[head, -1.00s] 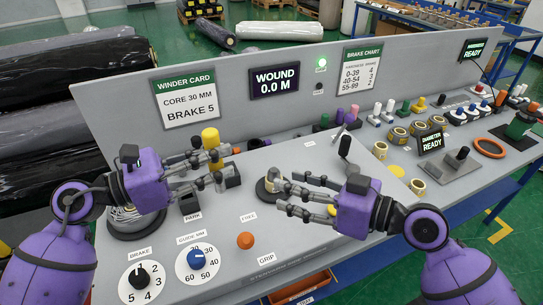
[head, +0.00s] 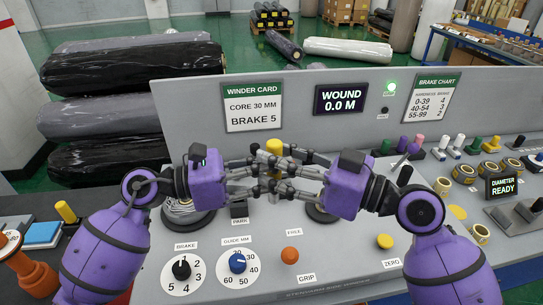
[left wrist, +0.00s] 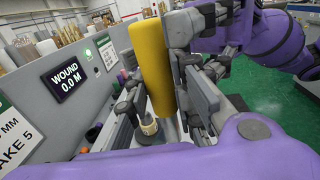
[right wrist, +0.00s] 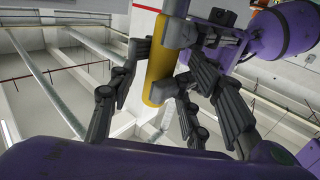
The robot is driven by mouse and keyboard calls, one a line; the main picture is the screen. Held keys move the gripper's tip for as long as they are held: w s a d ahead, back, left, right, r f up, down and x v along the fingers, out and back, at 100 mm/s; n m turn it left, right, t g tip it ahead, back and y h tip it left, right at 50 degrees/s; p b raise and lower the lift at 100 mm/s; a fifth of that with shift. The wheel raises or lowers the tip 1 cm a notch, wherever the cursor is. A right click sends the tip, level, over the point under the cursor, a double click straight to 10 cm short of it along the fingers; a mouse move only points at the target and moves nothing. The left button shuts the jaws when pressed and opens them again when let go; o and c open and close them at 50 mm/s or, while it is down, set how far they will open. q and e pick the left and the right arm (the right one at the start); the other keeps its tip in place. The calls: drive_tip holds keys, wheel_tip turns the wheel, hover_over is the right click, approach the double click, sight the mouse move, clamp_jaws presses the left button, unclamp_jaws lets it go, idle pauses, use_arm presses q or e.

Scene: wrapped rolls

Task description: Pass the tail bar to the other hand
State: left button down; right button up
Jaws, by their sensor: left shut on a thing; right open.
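The tail bar, a yellow cylinder (head: 274,147) on a thin metal rod, stands about upright between my two hands above the bench. It also shows in the left wrist view (left wrist: 151,62) and the right wrist view (right wrist: 158,72). My left gripper (head: 262,178) is shut on the bar from the left. My right gripper (head: 288,172) is open, its fingers reaching in from the right on both sides of the bar. Interlaced fingers hide much of the bar's lower part. I cannot tell whether the right fingers touch it.
Below the hands is the grey bench with a brake dial (head: 181,268), a guide dial (head: 238,263) and an orange grip button (head: 289,255). The upright panel (head: 200,95) stands behind. Gauge rings (head: 490,170) and several coloured pegs lie at the right.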

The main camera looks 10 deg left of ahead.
drive_tip(key=shift+x, duration=1.2)
clamp_jaws()
use_arm(q)
drive_tip(key=c, duration=1.4)
unclamp_jaws()
drive_tip(key=shift+c, duration=0.2)
